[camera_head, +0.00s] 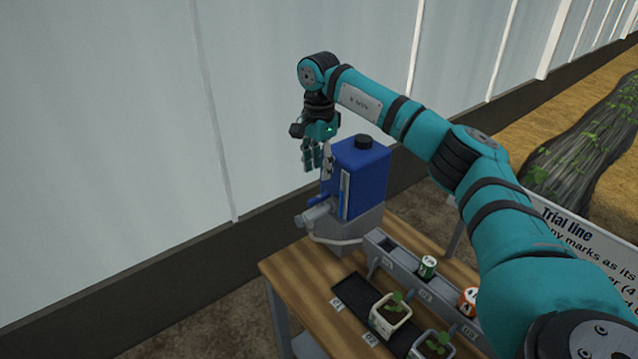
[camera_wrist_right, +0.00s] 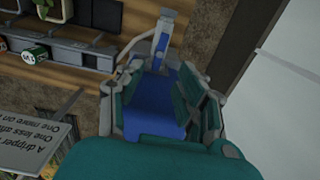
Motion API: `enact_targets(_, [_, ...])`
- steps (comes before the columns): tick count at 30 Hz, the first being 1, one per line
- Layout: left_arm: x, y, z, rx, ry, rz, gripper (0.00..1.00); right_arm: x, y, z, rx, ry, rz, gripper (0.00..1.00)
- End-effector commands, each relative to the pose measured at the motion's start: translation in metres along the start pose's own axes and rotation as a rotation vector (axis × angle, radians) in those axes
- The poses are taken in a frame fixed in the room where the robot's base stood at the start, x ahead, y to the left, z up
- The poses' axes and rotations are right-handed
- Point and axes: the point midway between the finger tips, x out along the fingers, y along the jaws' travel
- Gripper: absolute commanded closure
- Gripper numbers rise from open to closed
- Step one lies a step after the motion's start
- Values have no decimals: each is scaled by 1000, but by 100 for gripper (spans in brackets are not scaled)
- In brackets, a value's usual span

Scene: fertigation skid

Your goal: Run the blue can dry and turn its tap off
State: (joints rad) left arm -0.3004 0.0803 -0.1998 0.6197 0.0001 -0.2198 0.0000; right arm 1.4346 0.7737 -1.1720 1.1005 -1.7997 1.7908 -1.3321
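The blue can (camera_head: 362,182) stands upright on a grey base at the table's far left corner, with a black cap on top and a pale sight strip on its side. Its tap (camera_head: 317,213) is a grey fitting low on its left side, with a blue lever beside it. In the right wrist view the can (camera_wrist_right: 155,112) shows between my fingers, with the tap (camera_wrist_right: 163,38) beyond. My right gripper (camera_head: 312,160) points down beside the can's upper left, above the tap, its fingers apart and holding nothing I can see. My left gripper is not in view.
The wooden table (camera_head: 300,283) carries a grey rail (camera_head: 395,262) with a green-and-white can (camera_head: 427,267) and an orange-and-white one (camera_head: 468,301). Potted seedlings (camera_head: 390,315) stand in front. A sign (camera_head: 580,235) is at the right; a pale wall is behind.

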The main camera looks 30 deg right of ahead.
Motion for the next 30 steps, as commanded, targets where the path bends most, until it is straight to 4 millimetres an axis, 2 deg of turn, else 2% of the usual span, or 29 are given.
enact_targets(3, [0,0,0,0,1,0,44,-22,0,0,0,0,-2,63])
enact_targets(9, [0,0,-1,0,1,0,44,-40,0,0,1,0,0,63])
enact_targets(30, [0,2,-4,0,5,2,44,-41,0,0,0,0,1,63])
